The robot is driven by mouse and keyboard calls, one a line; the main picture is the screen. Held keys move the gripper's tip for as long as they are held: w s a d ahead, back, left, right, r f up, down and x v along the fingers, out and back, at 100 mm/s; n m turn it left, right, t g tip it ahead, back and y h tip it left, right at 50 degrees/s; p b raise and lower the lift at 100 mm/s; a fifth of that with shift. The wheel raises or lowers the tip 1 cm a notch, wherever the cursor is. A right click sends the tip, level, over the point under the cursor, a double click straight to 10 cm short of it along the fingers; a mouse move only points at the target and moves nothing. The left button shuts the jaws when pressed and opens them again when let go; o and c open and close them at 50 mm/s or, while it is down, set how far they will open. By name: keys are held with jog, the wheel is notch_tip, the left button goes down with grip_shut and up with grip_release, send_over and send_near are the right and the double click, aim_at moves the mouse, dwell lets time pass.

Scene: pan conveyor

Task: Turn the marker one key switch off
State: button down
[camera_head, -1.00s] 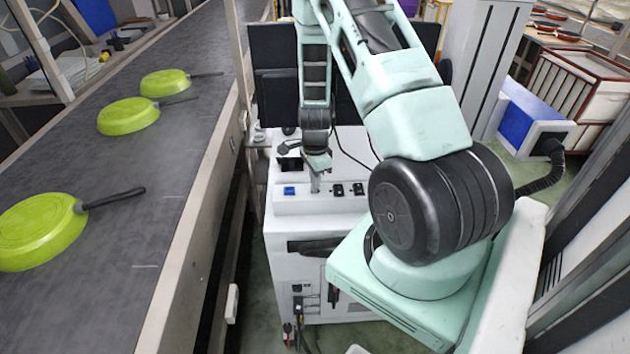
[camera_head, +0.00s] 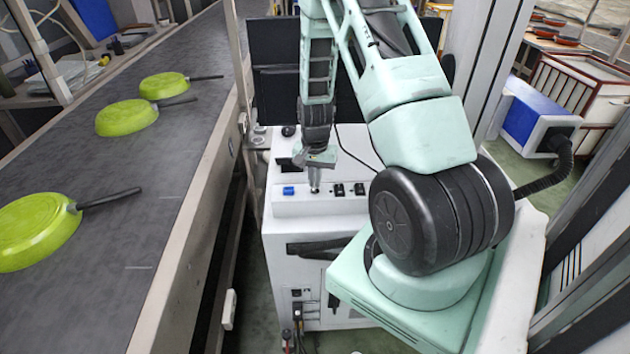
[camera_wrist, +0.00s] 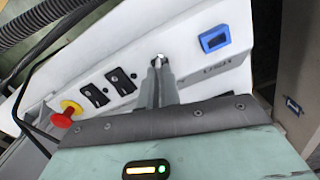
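A small silvery key switch (camera_wrist: 158,58) sits on the white control panel and shows just at my fingertips in the wrist view. My gripper (camera_wrist: 158,68) points at the panel, and its two grey fingers close together around the key. In the head view my gripper (camera_head: 315,187) reaches down to the panel front between the blue part and the black switches. The key is hidden by the fingers there. I cannot read its exact angle or any marker label.
A blue-framed part (camera_wrist: 214,39) lies to one side of the key. Two black switches (camera_wrist: 107,87) and a red button (camera_wrist: 67,114) lie to the other. Green pans (camera_head: 128,117) rest on the conveyor (camera_head: 165,225) at left. A dark monitor (camera_head: 275,85) stands behind.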

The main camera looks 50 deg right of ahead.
jog(key=shift+n, duration=1.4)
jog(key=shift+r, duration=0.1)
jog(key=c, duration=1.6)
grip_release()
notch_tip(320, 180, up, 17)
jog(key=shift+r+b, duration=0.2)
jog(key=shift+b, duration=0.85)
